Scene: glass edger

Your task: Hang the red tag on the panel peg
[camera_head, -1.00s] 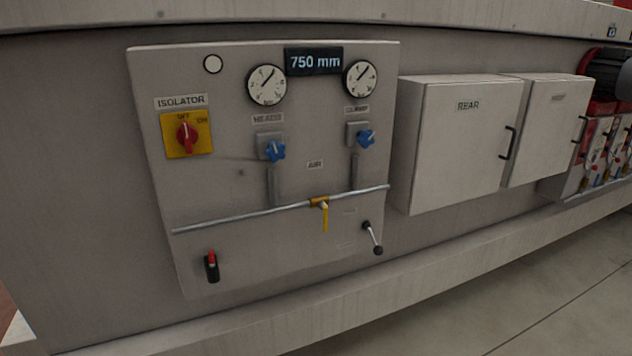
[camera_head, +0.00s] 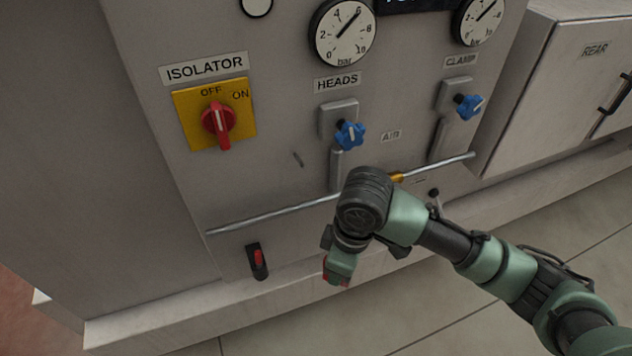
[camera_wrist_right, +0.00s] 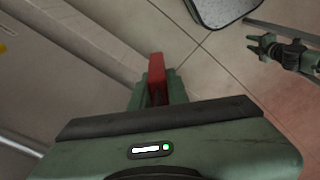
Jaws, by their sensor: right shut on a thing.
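The red tag (camera_wrist_right: 156,68) sticks out between the fingers of my right gripper (camera_wrist_right: 157,90) in the right wrist view. The gripper is shut on it. In the head view my right gripper (camera_head: 338,276) points down, low in front of the panel (camera_head: 270,185), with small red parts of the tag showing. A small dark peg (camera_head: 298,160) stands out from the panel, up and left of the gripper and apart from it. My left gripper (camera_wrist_right: 266,46) shows at the upper right of the right wrist view, empty, its fingers apart.
The red isolator switch (camera_head: 218,124) sits on a yellow plate, left of the peg. Blue knobs (camera_head: 350,134) and a horizontal pipe (camera_head: 270,216) stand out from the panel. The floor (camera_head: 450,320) in front is clear.

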